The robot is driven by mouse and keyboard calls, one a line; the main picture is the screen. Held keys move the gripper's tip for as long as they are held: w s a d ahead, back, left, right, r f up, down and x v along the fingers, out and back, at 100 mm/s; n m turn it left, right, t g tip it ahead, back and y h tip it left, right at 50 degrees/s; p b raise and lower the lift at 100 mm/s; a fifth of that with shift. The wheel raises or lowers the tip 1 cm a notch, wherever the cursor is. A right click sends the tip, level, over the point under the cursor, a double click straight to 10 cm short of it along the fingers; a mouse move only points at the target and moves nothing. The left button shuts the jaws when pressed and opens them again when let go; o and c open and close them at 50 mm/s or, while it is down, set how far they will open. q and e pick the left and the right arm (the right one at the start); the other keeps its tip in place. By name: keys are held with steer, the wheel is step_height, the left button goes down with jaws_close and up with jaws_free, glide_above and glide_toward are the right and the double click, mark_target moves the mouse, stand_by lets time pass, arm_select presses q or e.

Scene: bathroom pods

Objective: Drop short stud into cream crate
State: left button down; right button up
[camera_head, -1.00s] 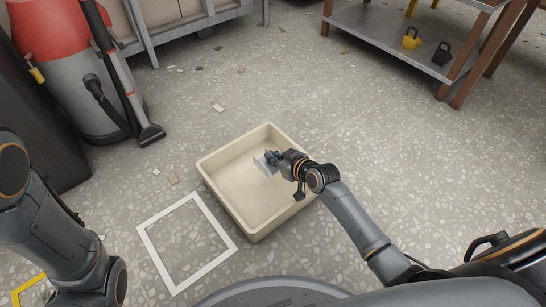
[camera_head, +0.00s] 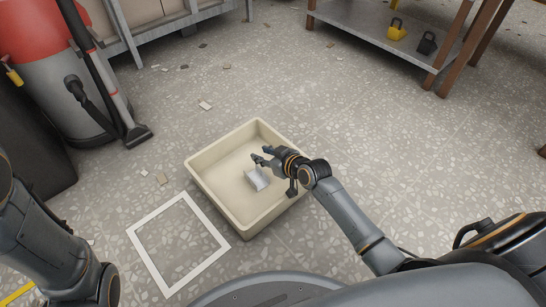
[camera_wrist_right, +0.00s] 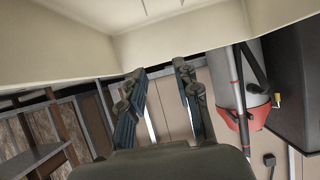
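The cream crate (camera_head: 205,185) stands on the floor in the middle of the head view. The short stud (camera_head: 258,179), a pale grey metal channel piece, is inside the crate, apart from my gripper. I cannot tell for sure whether it rests on the crate's bottom. My right gripper (camera_head: 259,155) is over the crate, open and empty. In the right wrist view, its two fingers (camera_wrist_right: 161,72) stand apart with nothing between them, and the crate's pale wall (camera_wrist_right: 60,45) fills the top. My left gripper is out of view; only its arm shows at the left.
A white square frame marking (camera_head: 178,243) lies on the floor left of the crate. A red and grey vacuum (camera_head: 75,95) stands at the upper left. A low shelf (camera_head: 375,28) holding yellow and black items is at the upper right. Small chips are scattered about.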

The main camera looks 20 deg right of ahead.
steer(key=v, duration=1.1)
steer(key=shift+s, duration=0.25)
